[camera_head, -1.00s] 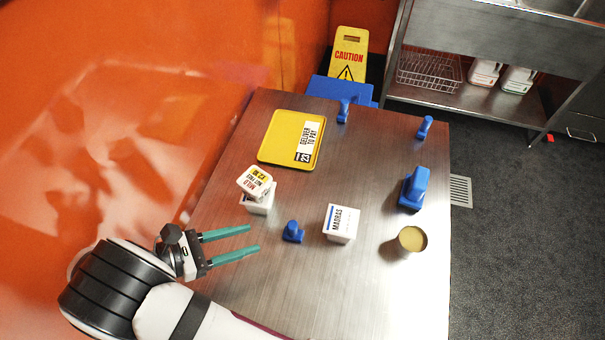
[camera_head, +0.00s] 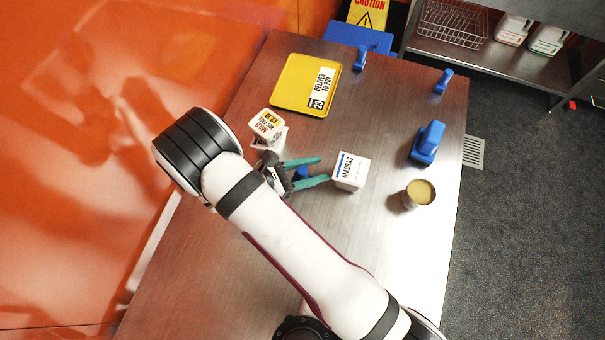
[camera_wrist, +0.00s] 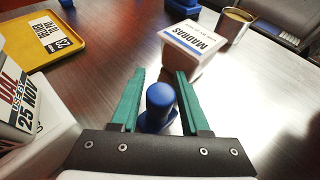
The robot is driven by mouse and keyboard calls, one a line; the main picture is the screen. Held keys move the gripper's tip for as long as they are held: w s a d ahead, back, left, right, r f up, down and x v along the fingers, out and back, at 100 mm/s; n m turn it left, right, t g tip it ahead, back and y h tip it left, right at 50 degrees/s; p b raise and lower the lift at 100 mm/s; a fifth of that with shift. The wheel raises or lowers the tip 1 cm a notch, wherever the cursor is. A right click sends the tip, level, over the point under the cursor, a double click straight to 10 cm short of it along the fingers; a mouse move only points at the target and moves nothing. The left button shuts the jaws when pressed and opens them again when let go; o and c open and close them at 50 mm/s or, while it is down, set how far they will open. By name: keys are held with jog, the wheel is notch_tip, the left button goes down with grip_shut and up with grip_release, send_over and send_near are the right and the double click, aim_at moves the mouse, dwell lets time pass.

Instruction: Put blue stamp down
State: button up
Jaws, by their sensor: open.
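A small blue stamp (camera_wrist: 159,104) with a round knob stands upright on the steel table (camera_head: 300,235). In the wrist view it sits between the two green fingers of my gripper (camera_wrist: 161,95). The fingers are apart, with visible gaps beside the knob. In the head view my gripper (camera_head: 325,170) is low over the table, and the stamp (camera_head: 300,172) is mostly hidden between the fingers. Other blue stamps stand on the table: a large one (camera_head: 428,142) at the right and smaller ones at the back (camera_head: 361,58) and back right (camera_head: 443,81).
A white MADRAS box (camera_head: 350,171) stands just beyond the fingertips. Stacked white boxes (camera_head: 266,124) are close behind my gripper. A yellow tray (camera_head: 289,76) lies at the back left. A metal cup (camera_head: 419,194) with yellowish contents stands at the right. The table's front is clear.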

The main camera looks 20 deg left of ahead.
grip_shut()
jog(key=shift+r, duration=0.1)
